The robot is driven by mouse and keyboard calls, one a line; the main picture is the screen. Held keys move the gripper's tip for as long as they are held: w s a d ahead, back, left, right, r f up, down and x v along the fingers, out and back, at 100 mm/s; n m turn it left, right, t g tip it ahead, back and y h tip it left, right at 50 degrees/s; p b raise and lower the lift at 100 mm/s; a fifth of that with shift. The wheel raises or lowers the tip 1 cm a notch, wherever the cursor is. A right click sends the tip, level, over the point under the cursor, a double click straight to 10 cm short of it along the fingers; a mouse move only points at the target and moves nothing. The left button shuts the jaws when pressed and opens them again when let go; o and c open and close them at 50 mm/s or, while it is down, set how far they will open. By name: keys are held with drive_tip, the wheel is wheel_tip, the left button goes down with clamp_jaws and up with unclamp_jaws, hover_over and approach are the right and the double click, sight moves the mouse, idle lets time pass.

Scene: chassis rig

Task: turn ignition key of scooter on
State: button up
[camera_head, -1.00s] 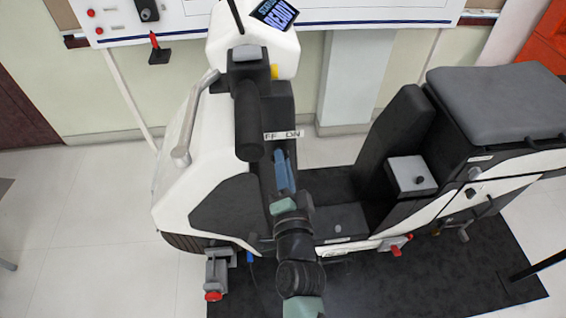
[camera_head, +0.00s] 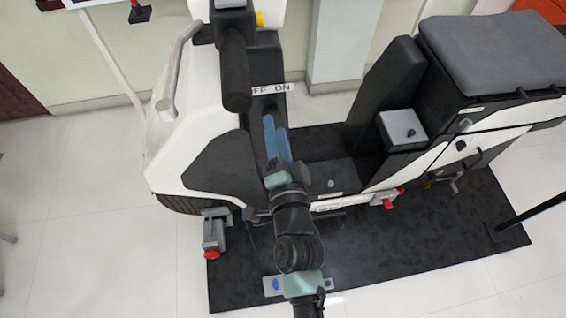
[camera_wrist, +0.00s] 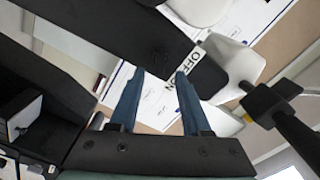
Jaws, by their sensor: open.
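The scooter (camera_head: 180,125) stands with its white front shield and black inner panel at the left of the head view. A white OFF/ON label (camera_head: 272,89) is on the panel; it also shows in the wrist view (camera_wrist: 182,66). A small dark shape (camera_wrist: 158,52) on the black panel beside the label may be the ignition key, but black on black hides its form and angle. My gripper (camera_head: 275,122) points at the panel just below the label. In the wrist view its two blue fingers (camera_wrist: 160,74) are apart with nothing between them.
The black handlebar grip (camera_head: 236,75) hangs just left of the label. The seat (camera_head: 490,50) and a grey box (camera_head: 403,128) stand to the right. A black mat (camera_head: 400,245) lies under the scooter.

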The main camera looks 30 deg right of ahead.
drive_tip(key=b+v, duration=0.1)
drive_tip(key=v, duration=0.8)
drive_tip(key=shift+s, duration=0.25)
